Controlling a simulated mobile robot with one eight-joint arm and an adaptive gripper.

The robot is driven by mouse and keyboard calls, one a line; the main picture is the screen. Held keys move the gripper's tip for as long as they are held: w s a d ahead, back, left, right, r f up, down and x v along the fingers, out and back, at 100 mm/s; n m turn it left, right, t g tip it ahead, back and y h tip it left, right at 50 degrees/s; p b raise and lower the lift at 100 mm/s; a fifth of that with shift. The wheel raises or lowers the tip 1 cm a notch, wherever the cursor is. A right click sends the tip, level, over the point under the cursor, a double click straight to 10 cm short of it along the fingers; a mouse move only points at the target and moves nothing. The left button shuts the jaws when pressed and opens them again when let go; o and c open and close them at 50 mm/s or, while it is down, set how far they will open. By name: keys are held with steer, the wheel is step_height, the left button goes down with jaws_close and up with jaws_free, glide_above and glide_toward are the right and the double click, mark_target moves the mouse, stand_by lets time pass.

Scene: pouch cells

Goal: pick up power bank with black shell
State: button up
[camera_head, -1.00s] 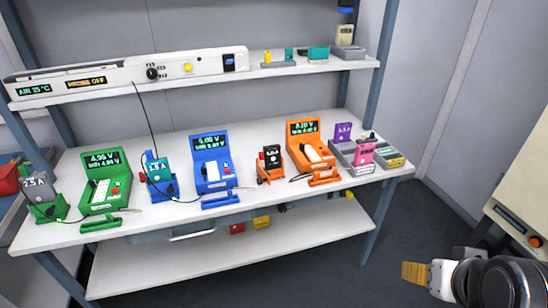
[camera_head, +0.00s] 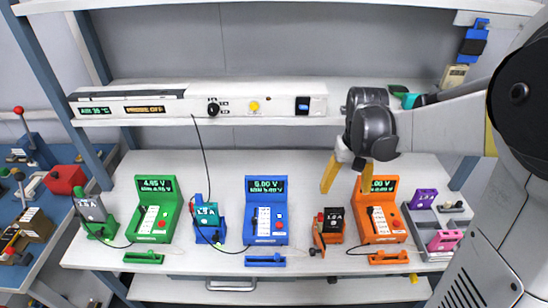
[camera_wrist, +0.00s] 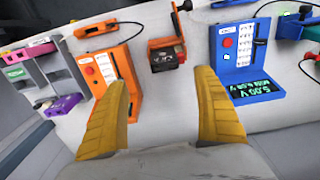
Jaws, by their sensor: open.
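The power bank with black shell (camera_head: 334,218) stands in a small orange-red cradle (camera_head: 321,240) on the white bench, between the blue and orange testers. In the wrist view the black power bank (camera_wrist: 165,62) shows in its cradle (camera_wrist: 180,47) near the top middle, beyond the fingertips. My gripper (camera_head: 348,184) is open and empty, pointing down, and appears above the bench and apart from the power bank. Its two yellow fingers also frame the lower middle of the wrist view (camera_wrist: 160,82).
The orange tester (camera_head: 381,222) is close on the right and the blue tester (camera_head: 266,215) on the left. A teal power bank (camera_head: 207,216) sits in a blue cradle. Purple (camera_head: 423,199) and magenta (camera_head: 444,240) items lie at right. An upper shelf (camera_head: 375,118) runs behind.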

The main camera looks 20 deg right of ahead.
steer(key=b, duration=0.2)
glide_above(335, 211)
steer(key=f, duration=0.4)
steer(key=shift+s+d+f, duration=0.2)
steer(key=shift+s+f, duration=0.1)
steer(key=shift+f, duration=0.05)
steer(key=f+b, duration=0.1)
steer(key=f, duration=0.1)
steer(key=f+b, duration=0.1)
steer(key=f, duration=0.1)
steer(key=f+b, duration=0.1)
steer(key=f, duration=0.1)
steer(key=shift+w+a+f, duration=0.15)
steer(key=shift+w+a, duration=0.05)
steer(key=shift+w, duration=0.05)
steer(key=c, duration=1.3)
